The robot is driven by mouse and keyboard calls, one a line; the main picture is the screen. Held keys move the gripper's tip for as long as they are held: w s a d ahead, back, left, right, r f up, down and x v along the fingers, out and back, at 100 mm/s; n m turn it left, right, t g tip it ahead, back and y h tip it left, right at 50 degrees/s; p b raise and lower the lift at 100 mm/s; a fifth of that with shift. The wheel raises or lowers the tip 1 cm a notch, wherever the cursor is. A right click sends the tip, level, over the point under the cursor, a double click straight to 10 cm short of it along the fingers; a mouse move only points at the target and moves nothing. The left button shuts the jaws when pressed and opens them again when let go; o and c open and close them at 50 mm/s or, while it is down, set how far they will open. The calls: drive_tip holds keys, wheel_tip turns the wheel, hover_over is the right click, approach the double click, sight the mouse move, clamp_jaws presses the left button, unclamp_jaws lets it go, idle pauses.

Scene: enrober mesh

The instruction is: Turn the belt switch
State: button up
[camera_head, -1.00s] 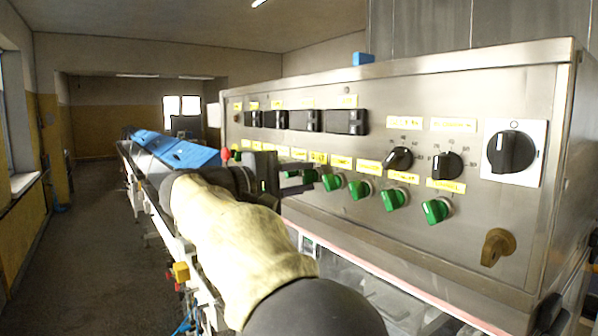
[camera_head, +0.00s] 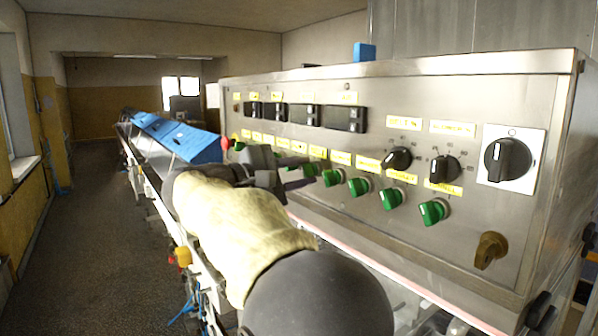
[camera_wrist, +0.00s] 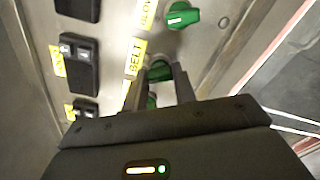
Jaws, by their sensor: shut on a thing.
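The belt switch (camera_wrist: 160,71) is a green knob beside a yellow label reading BELT in the wrist view. My gripper (camera_wrist: 162,82) has one finger on each side of it and is shut on it. The fingers partly hide the knob. In the head view my gripper (camera_head: 290,168) reaches the panel near the left end of the green knob row. The gripped knob is hard to make out there behind the gripper and arm.
The steel control panel (camera_head: 400,100) carries several more green knobs (camera_head: 394,199), black rotary knobs (camera_head: 398,159) and a large black switch (camera_head: 507,159). Another green knob (camera_wrist: 182,16) sits close to my gripper in the wrist view. Open floor (camera_head: 100,240) lies left.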

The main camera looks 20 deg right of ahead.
drive_tip(key=shift+f, duration=0.15)
drive_tip(key=o, duration=1)
drive_tip(key=shift+a, duration=0.1)
drive_tip(key=s+a+b, duration=0.2)
drive_tip(key=s+a, duration=0.1)
drive_tip(key=a, duration=1.4)
drive_tip(key=shift+s, duration=0.15)
